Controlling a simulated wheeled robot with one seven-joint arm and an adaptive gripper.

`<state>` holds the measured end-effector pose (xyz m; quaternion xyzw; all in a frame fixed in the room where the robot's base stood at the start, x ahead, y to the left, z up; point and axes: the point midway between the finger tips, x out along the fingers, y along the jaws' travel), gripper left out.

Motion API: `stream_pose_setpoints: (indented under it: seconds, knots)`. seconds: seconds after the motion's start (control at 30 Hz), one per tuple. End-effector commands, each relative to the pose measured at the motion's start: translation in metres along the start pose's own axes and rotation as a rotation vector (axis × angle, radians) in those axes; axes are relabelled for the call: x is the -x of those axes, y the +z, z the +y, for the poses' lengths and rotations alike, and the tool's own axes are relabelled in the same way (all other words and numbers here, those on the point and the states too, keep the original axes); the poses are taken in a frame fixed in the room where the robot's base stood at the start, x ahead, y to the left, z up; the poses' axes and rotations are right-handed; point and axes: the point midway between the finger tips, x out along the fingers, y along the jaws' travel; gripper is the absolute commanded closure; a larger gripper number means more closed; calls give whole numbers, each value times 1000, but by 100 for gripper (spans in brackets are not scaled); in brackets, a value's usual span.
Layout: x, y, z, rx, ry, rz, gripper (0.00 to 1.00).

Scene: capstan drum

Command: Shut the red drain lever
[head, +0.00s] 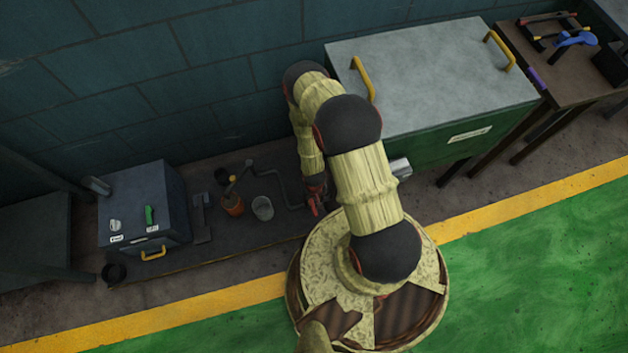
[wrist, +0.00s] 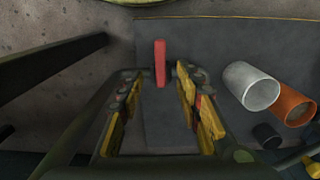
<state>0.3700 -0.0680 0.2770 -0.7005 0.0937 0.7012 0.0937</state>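The red drain lever (wrist: 160,63) shows in the wrist view as a short straight red bar, upright in the picture. My gripper (wrist: 157,88) is open around its line. The lever's lower end shows between the two fingertips and its upper end reaches beyond them. I see a gap on both sides and cannot tell whether anything touches. In the head view my gripper (head: 316,192) is at the right end of the dark low platform, beside my arm. A small red part shows there, but I cannot tell whether it is the lever.
A grey cup (head: 263,208) and an orange cup (head: 233,205) stand left of my gripper in the head view, near a bent grey crank pipe (head: 275,172). A grey box (head: 145,205) stands further left. A large green chest (head: 440,135) stands to the right.

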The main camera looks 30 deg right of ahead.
Motion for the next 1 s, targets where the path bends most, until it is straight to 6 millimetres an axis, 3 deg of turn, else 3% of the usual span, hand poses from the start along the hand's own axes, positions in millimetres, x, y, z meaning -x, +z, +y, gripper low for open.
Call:
stream_pose_setpoints:
  seconds: [0.3,0.9,1.0]
  knots:
    - [23,0,0,0,0,0,65]
    - [23,0,0,1,0,0,65]
    - [23,8,1,5,2,-28,65]
